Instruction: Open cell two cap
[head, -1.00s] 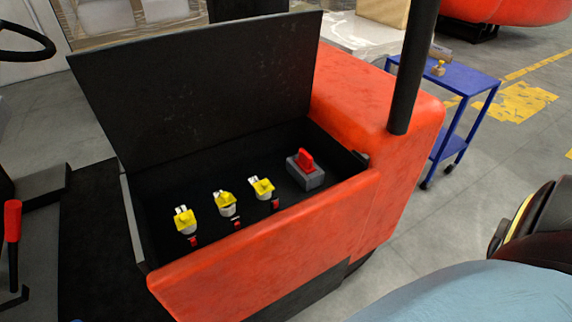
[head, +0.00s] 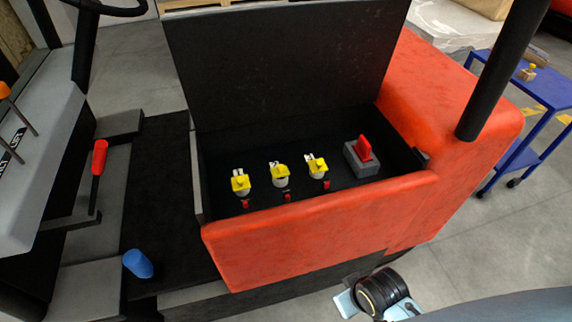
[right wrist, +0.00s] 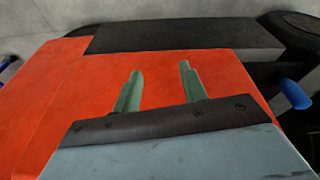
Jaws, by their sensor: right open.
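Three cells with yellow caps stand in a row inside the open black compartment of the red vehicle. The middle cap, cell two's (head: 280,171), sits on its white cell, with a small red part in front. The left cap (head: 241,182) and right cap (head: 317,166) also sit on their cells. My right gripper (right wrist: 158,84) is open and empty, its two green fingers apart over the red bodywork in the right wrist view. In the head view my right wrist shows at the bottom, outside the compartment's front wall. My left gripper is not in view.
The raised black lid (head: 280,70) stands behind the cells. A red switch on a grey block (head: 363,158) sits right of them. The red front wall (head: 310,225) borders the compartment. A blue knob (head: 138,263) and red-handled lever (head: 98,160) are left; a blue cart (head: 555,85) is right.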

